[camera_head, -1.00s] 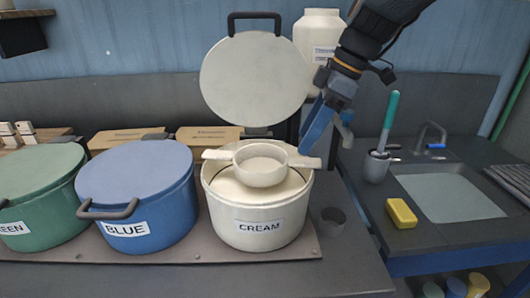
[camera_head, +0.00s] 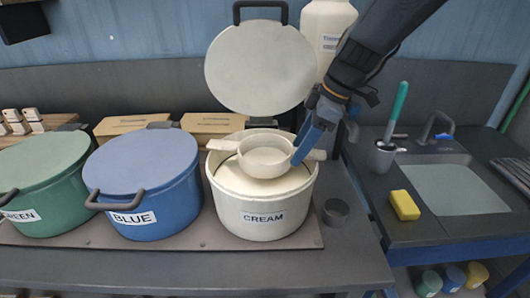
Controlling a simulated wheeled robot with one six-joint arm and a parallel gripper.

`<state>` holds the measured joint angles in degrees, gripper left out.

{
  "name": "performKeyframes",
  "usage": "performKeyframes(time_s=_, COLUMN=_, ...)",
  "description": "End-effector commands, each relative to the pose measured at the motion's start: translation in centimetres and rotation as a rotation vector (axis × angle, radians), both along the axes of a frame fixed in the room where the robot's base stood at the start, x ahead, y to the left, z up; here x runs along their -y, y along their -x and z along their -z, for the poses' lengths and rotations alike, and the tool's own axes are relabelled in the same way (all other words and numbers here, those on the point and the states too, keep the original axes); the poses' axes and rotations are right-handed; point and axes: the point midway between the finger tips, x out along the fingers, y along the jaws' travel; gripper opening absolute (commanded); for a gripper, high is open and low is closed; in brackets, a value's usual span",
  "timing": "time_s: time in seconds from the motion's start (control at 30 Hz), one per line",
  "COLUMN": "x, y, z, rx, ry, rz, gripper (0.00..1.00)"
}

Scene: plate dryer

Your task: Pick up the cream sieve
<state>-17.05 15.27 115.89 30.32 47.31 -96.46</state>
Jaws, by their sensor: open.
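The cream sieve (camera_head: 264,160) is a round cream bowl shape with a handle to each side. It rests on top of the open cream pot (camera_head: 262,235), which carries the label CREAM. My gripper (camera_head: 304,146) is at the right side of the sieve, pointing down, its blue fingers by the right handle. The fingers overlap the sieve's right rim in the picture; I cannot tell whether they touch it. My gripper hides part of that handle.
The cream pot's lid (camera_head: 260,68) stands raised behind it. Blue (camera_head: 145,190) and green (camera_head: 45,185) pots stand to the left with lids on. A small grey cup (camera_head: 336,212) is right of the cream pot. A yellow sponge (camera_head: 404,205) lies by the sink.

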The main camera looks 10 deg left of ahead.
Motion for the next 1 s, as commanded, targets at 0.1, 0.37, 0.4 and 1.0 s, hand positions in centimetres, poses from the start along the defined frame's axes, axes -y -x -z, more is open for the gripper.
performKeyframes(time_s=0.1, x=0.0, y=0.0, z=0.0, rx=0.000, ry=0.000, rz=0.000, gripper=0.52)
performKeyframes(time_s=0.37, x=0.0, y=0.0, z=0.0, rx=0.000, ry=0.000, rz=0.000, gripper=0.14)
performKeyframes(time_s=0.4, x=0.0, y=0.0, z=0.0, rx=0.000, ry=0.000, rz=0.000, gripper=0.08)
performKeyframes(time_s=1.0, x=0.0, y=-0.2, z=-4.5, rx=0.007, ry=-0.003, rz=0.000, gripper=0.00)
